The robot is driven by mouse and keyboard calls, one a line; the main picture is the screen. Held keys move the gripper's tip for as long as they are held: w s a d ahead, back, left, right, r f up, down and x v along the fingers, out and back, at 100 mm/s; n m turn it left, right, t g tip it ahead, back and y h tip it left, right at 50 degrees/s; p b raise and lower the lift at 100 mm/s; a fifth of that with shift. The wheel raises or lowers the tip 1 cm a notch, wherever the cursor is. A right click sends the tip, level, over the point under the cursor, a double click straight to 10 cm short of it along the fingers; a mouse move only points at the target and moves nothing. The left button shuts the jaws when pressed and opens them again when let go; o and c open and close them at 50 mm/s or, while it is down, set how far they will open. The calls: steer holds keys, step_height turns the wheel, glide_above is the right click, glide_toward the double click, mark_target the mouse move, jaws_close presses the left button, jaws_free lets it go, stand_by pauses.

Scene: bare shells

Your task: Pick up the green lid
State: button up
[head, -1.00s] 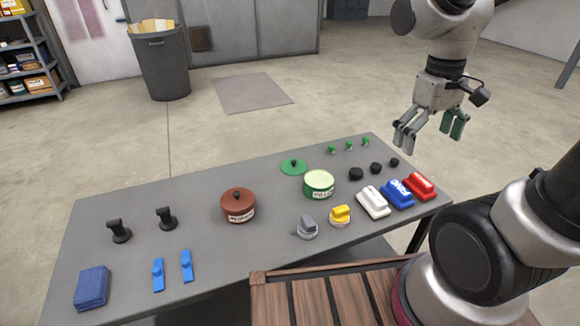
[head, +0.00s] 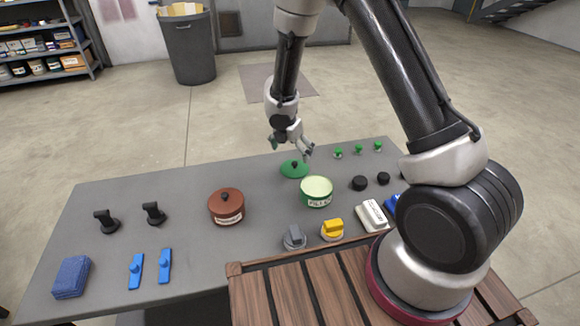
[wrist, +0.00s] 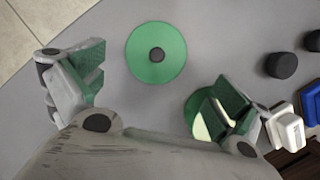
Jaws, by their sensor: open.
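The green lid (head: 295,169) lies flat on the grey table behind the green pot, with a black knob on top. In the wrist view the lid (wrist: 157,53) is a full disc, ahead of the fingers and between their lines. My gripper (head: 291,146) is above the lid, open and empty, its fingers pointing down. In the wrist view my gripper (wrist: 160,92) shows its two green-padded fingers wide apart. The green pot (head: 316,192) is open and pale inside; in the wrist view the right finger partly hides it.
A brown lidded pot (head: 226,206) stands left of the green pot. Small green knobs (head: 358,149) and black knobs (head: 360,183) are to the right. Grey (head: 294,238) and yellow (head: 332,230) knobs stand in front.

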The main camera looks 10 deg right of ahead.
mark_target(294, 164)
steer(key=shift+a+n, duration=0.2)
steer(key=shift+n, duration=0.1)
steer(key=shift+w+d+f, duration=0.1)
steer(key=shift+f, duration=0.2)
steer(key=shift+x, duration=3.6)
steer(key=c, duration=1.3)
